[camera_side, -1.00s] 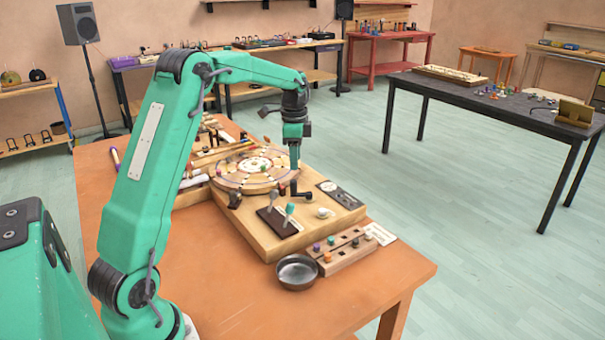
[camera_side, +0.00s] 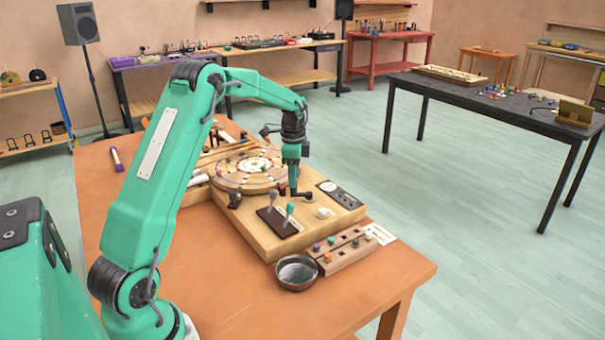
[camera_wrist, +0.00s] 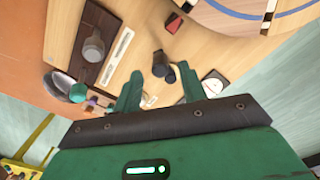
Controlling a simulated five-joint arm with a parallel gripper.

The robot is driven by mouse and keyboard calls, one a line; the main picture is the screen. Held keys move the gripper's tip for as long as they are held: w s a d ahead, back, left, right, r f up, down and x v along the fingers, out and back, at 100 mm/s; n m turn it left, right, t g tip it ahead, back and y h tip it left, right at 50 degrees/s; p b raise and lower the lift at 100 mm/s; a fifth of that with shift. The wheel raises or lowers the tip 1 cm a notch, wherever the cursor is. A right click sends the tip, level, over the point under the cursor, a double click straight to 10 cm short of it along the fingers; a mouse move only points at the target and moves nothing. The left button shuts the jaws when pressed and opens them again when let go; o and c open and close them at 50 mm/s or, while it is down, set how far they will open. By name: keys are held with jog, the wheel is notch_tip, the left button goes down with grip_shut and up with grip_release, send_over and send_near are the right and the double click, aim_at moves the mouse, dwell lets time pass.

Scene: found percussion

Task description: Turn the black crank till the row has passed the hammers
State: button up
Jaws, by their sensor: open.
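The black crank (camera_side: 303,195) stands on the wooden base board (camera_side: 255,237), in front of the round wooden disc (camera_side: 226,184). My gripper (camera_side: 293,188) points down right at the crank in the side view and partly covers it. In the wrist view my two green fingers (camera_wrist: 160,80) are spread. The black crank (camera_wrist: 161,63) shows between and just beyond their tips; I cannot tell whether they touch it. The disc (camera_wrist: 225,18) shows at the top right there, with dark and pale marks on its rim. I cannot make out the hammers clearly.
Two levers, one grey (camera_side: 265,212) and one green-tipped (camera_side: 289,211), stand on a dark plate close to the crank. A black pan (camera_side: 296,272) and a wooden peg block (camera_side: 343,253) sit at the board's front edge. The orange table's front (camera_side: 215,300) is clear.

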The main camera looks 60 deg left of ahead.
jog(key=shift+f, duration=1.4)
grip_shut()
